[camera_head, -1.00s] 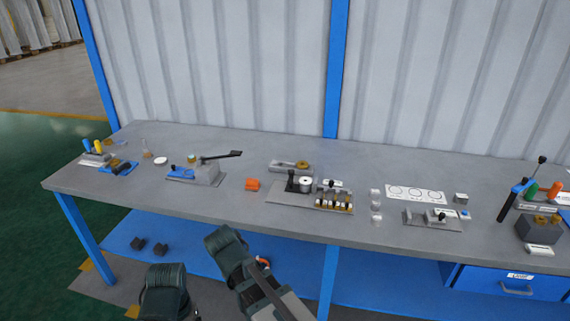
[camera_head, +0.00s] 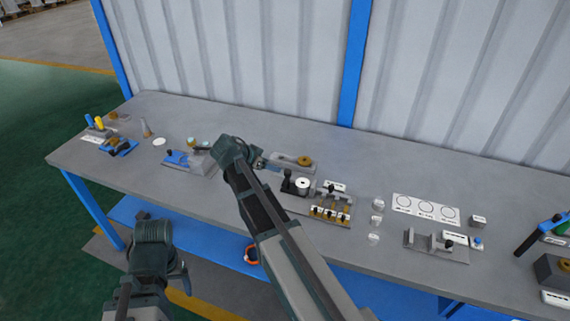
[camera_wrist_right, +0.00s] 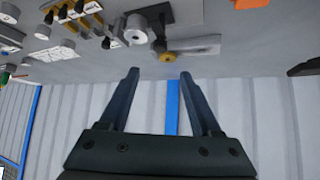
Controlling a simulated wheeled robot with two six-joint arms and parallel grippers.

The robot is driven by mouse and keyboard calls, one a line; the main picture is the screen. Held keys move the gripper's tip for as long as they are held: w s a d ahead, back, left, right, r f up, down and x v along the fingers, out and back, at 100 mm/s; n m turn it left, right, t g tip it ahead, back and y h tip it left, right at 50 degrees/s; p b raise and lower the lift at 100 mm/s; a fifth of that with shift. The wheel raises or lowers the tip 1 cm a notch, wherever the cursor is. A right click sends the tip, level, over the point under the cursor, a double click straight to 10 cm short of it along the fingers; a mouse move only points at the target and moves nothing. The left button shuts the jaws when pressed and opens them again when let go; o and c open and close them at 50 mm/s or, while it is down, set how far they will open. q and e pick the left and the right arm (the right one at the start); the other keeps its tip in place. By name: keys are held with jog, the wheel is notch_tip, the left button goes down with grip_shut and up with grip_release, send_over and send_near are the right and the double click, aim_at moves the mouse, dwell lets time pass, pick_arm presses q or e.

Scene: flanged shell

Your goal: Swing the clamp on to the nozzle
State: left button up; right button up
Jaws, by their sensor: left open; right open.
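I cannot tell for sure which part is the clamp and which the nozzle. A grey fixture plate (camera_head: 290,203) carries a black-knobbed post (camera_head: 288,181), a white cylinder (camera_head: 302,187) and a row of small brass-coloured pieces with black knobs (camera_head: 330,213). Behind it lies a grey plate (camera_head: 284,159) with a brass ring (camera_head: 305,160). My right gripper (camera_head: 268,163) is open and empty beside these. In the right wrist view, its fingers (camera_wrist_right: 158,75) are apart, near the brass ring (camera_wrist_right: 168,57) and the white cylinder (camera_wrist_right: 135,34). My left gripper (camera_head: 184,275) is open, low before the bench.
A blue and grey block (camera_head: 188,160) stands left of my right arm, which hides part of the bench. White cups (camera_head: 377,218), a sheet with circles (camera_head: 425,209) and another fixture (camera_head: 436,246) stand to the right. A corrugated wall (camera_head: 240,50) closes the back.

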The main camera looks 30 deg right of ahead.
aim_at(287, 171)
jog(key=b+x, duration=0.9)
jog(key=x, duration=0.3)
jog(key=shift+f, duration=0.3)
jog(key=shift+w+d+f+b, duration=0.1)
jog(key=shift+d+f+b, duration=0.2)
jog(key=shift+d+b, duration=0.2)
grip_shut()
